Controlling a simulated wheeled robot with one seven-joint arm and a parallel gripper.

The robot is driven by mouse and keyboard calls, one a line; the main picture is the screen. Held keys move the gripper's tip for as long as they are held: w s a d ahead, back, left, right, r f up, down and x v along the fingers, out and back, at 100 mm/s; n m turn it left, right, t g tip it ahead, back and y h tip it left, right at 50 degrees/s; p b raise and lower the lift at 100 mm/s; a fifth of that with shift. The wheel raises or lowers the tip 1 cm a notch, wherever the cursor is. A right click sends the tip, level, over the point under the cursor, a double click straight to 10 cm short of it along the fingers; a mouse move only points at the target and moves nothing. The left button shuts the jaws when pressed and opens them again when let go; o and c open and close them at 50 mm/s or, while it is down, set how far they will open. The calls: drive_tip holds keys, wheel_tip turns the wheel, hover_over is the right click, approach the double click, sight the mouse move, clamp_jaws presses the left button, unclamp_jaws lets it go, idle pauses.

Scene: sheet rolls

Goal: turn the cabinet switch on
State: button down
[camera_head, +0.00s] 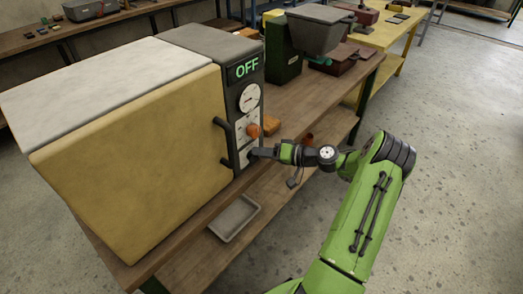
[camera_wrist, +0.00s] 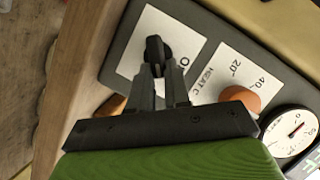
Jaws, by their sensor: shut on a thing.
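The cabinet (camera_head: 125,160) is a big yellow and off-white box with a grey control panel at its right end. Its display (camera_head: 247,67) reads OFF in green. The black switch knob (camera_wrist: 154,46) sits on a white plate low on the panel, with part of a label beside it. My gripper (camera_head: 256,153) reaches this plate from the right in the head view and mostly hides the knob there. In the wrist view my gripper (camera_wrist: 161,70) has its two fingertips closed on the knob.
An orange-brown dial knob (camera_head: 253,131) and a round gauge (camera_head: 249,97) sit above the switch. A dark handle (camera_head: 223,140) sticks out at the panel's left. A grey tray (camera_head: 234,218) lies below the panel. Machines and bins crowd the bench behind; the floor at right is clear.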

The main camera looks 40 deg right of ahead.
drive_tip(key=shift+d+f+m+t+y+b, duration=0.1)
drive_tip(key=shift+f+m+t+y, duration=0.25)
drive_tip(key=shift+m, duration=0.7)
drive_tip(key=shift+d+f+m+t+y+b, duration=0.15)
drive_tip(key=shift+m+y, duration=0.35)
drive_tip(key=shift+m, duration=0.5)
drive_tip(key=shift+d+f+m+t+y+b, duration=0.1)
drive_tip(key=shift+f+m+t+y, duration=0.25)
drive_tip(key=shift+m, duration=0.7)
drive_tip(key=c, duration=1.1)
unclamp_jaws()
drive_tip(key=v, duration=1.5)
drive_tip(key=shift+s+d+p, duration=0.2)
drive_tip(key=shift+d+p, duration=0.1)
drive_tip(key=shift+p, duration=0.05)
